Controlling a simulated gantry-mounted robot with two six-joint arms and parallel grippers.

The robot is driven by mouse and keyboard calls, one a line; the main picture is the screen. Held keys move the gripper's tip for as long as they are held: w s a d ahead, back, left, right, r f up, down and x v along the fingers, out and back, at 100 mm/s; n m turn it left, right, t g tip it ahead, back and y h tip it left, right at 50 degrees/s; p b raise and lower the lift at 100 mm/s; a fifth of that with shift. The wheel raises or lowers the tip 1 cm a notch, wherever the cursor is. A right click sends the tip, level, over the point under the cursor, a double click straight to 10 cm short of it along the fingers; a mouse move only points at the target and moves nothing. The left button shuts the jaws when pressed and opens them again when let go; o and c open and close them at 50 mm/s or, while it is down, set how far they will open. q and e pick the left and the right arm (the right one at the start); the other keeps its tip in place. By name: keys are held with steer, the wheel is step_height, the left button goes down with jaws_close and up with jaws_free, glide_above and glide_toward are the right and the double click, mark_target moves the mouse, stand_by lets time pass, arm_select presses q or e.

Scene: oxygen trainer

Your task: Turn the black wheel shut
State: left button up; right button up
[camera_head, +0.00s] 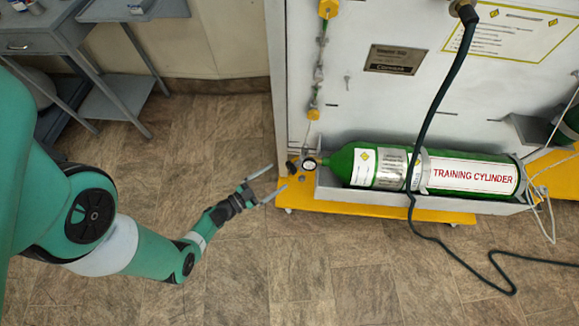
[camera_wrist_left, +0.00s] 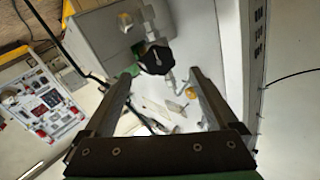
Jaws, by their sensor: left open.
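The black wheel (camera_wrist_left: 157,59) shows in the left wrist view just beyond the fingertips, near the middle of the gap between them. It sits at the valve end of the green training cylinder (camera_head: 362,165), which lies on its side. In the head view a small round gauge (camera_head: 309,164) shows at that end; the wheel is too small there to make out clearly. My left gripper (camera_head: 279,177) is open and empty, just left of the valve end. It also shows in the left wrist view (camera_wrist_left: 160,75), apart from the wheel. My right gripper is not in view.
The cylinder rests in a grey tray on a yellow base (camera_head: 425,212) against a light panel (camera_head: 376,100). A dark hose (camera_head: 436,112) hangs across the cylinder to the floor. A grey table (camera_head: 50,34) stands at the upper left. The floor below the base is mostly clear.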

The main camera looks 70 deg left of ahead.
mark_target(289, 169)
arm_select(q)
steer(key=b+x, duration=0.1)
steer(key=x, duration=0.5)
steer(key=shift+w+f+b, duration=0.1)
steer(key=shift+b, duration=0.3)
steer(key=shift+w+a, duration=0.1)
steer(key=shift+w, duration=0.35)
steer(key=c, duration=1.4)
steer(key=shift+o, duration=0.2)
